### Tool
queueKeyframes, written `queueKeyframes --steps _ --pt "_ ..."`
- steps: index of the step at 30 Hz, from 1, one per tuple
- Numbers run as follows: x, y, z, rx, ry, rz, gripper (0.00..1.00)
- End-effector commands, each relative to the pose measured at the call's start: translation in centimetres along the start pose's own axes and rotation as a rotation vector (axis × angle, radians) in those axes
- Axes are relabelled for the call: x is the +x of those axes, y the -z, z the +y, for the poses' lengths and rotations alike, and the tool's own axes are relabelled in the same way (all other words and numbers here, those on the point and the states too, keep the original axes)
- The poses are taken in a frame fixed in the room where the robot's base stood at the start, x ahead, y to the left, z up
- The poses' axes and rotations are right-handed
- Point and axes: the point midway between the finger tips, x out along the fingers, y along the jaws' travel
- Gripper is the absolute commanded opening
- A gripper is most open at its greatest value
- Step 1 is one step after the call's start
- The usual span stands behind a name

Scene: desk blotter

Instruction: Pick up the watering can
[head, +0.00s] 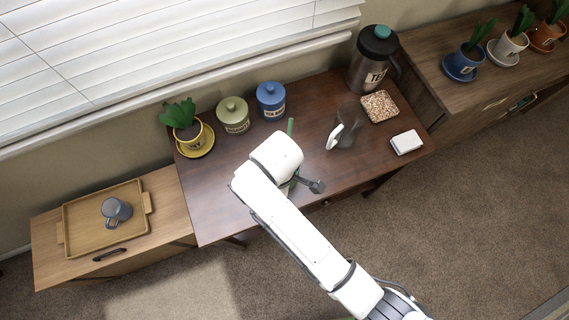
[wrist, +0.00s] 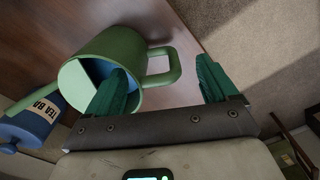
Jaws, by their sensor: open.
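The green watering can (wrist: 122,42) shows in the wrist view, its open mouth facing the camera. Its loop handle (wrist: 175,66) is on the right and its thin spout reaches left. My gripper (wrist: 164,84) is open, with green fingers either side of the handle in the picture. The left finger overlaps the can's mouth; I cannot tell whether it is inside or above. In the head view my arm hides most of the can; only a green part, likely the spout (head: 290,127), sticks out above it.
On the dark desk (head: 215,215) stand a blue canister (head: 271,101), a green canister (head: 233,115), a potted plant (head: 187,130), a clear pitcher (head: 348,130) with a white handle, a tall flask (head: 368,75), a patterned square (head: 380,106) and a white block (head: 406,142). The desk's left front is clear.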

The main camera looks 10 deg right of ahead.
Motion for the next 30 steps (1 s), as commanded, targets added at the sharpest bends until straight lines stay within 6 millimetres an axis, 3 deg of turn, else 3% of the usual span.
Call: queueKeyframes --steps 5,15,23,30 --pt "1.1 0.0 0.1 0.001 0.001 -0.001 0.86" --pt "5.3 0.2 0.3 0.002 0.000 -0.001 0.86" --pt "5.6 0.3 0.3 0.002 -0.001 0.001 0.86" --pt "5.6 0.2 0.3 0.002 -0.001 0.001 0.65"
